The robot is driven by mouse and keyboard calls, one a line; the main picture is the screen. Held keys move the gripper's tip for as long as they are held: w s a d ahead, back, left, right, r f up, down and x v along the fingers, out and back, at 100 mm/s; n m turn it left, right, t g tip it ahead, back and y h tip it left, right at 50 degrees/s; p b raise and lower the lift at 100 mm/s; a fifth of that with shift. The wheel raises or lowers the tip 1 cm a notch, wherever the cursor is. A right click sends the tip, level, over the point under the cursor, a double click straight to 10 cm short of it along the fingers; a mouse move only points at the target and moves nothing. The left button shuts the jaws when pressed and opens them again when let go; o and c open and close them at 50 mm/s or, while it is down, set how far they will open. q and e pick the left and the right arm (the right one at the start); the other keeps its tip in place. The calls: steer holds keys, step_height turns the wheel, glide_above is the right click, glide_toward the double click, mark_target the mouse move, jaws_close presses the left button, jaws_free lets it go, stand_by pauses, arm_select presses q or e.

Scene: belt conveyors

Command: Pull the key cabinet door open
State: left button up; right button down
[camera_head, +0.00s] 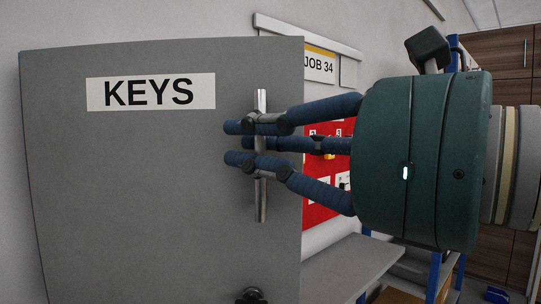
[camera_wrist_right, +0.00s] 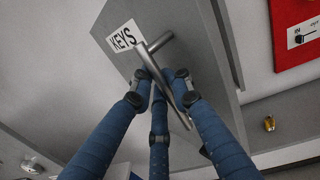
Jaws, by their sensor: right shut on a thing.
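The grey key cabinet door (camera_head: 130,190) with its "KEYS" label (camera_head: 150,92) fills the left of the head view. The door also shows in the right wrist view (camera_wrist_right: 195,30). A vertical metal bar handle (camera_head: 261,205) stands near the door's right edge; it shows in the wrist view too (camera_wrist_right: 160,70). My right gripper (camera_head: 250,145) comes in from the right, its blue fingers shut around the middle of the handle. My left gripper is not in view.
A round lock (camera_head: 250,296) sits low on the door. A grey shelf (camera_head: 345,265) lies below. Wooden cabinets (camera_head: 498,75) stand at the right.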

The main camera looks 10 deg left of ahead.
steer(key=shift+s, duration=0.2)
stand_by(0.3)
steer(key=c, duration=1.7)
jaws_free()
steer(key=shift+c, duration=0.2)
steer(key=v, duration=1.2)
steer(key=shift+c, duration=0.3)
